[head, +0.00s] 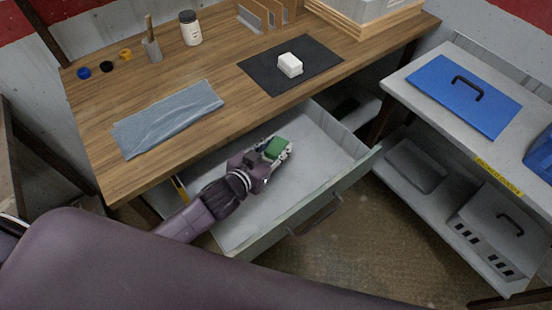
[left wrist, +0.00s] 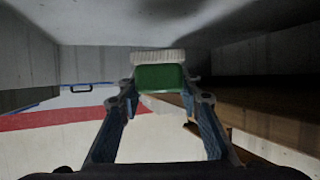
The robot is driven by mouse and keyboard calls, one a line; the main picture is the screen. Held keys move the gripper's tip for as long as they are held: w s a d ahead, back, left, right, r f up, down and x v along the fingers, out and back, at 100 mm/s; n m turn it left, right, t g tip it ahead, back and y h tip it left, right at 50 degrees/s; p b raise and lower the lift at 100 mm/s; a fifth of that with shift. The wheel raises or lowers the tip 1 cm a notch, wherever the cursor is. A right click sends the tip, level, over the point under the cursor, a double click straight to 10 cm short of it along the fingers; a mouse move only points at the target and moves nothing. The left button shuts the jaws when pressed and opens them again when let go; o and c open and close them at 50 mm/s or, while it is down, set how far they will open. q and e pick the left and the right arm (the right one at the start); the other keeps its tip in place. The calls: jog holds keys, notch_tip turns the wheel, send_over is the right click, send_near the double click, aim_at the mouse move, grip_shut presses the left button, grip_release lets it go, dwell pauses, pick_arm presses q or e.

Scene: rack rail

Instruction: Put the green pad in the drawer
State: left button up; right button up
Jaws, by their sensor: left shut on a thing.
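The green pad (head: 277,147) has a pale layer on one side; it also shows in the left wrist view (left wrist: 160,78) between the fingertips. My left gripper (head: 271,153) is shut on the pad. It holds it over the open drawer (head: 325,172), toward the tabletop's front edge. In the left wrist view my left gripper (left wrist: 160,84) has one finger on each side of the pad. I cannot tell whether the pad touches the drawer floor. My right gripper is not in view.
The wooden table (head: 215,60) holds a folded blue cloth (head: 168,117), a dark mat (head: 265,82) with a white block (head: 289,64), and a white jar (head: 190,28). A side bench (head: 400,85) with a blue lid (head: 462,95) stands right of the drawer.

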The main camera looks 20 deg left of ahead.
pick_arm(q)
notch_tip(320, 180, down, 2)
notch_tip(320, 180, down, 3)
jog(key=shift+f+b, duration=0.1)
jog(key=shift+b, duration=0.3)
jog(key=shift+f, duration=0.35)
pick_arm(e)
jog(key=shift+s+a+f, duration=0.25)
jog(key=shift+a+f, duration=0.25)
pick_arm(q)
jog(key=shift+f, duration=0.1)
jog(key=o, duration=1.2)
jog(key=shift+c, duration=0.2)
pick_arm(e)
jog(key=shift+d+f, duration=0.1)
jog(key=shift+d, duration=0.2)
pick_arm(q)
jog(key=shift+r, duration=0.25)
jog(key=v, duration=0.7)
jog(key=shift+s+a+f, duration=0.1)
jog(key=shift+s, duration=0.15)
